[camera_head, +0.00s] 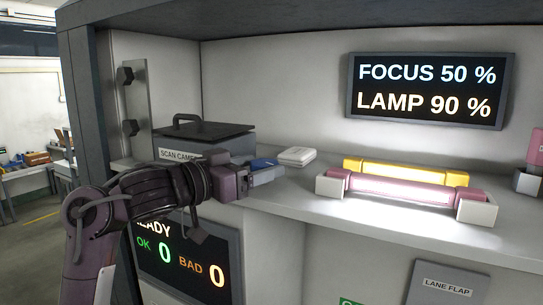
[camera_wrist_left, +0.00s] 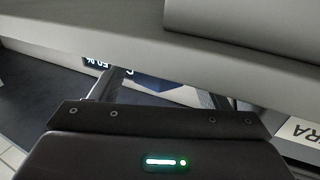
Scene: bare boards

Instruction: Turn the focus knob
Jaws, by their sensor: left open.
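Two dark knobs, an upper one (camera_head: 125,76) and a lower one (camera_head: 130,128), sit on a metal plate (camera_head: 138,105) on the left wall of the bay. I cannot read a label telling which is the focus knob. The display (camera_head: 425,91) on the back wall reads FOCUS 50 % and LAMP 90 %. My left gripper (camera_head: 280,172) is open in front of the shelf, to the right of and lower than the knobs, apart from them. In the left wrist view its fingers (camera_wrist_left: 160,98) stand apart with nothing held. My right gripper is not in view.
The scan camera box (camera_head: 180,154) with a handled lid stands near the knobs. A READY/OK/BAD screen (camera_head: 190,262) is below.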

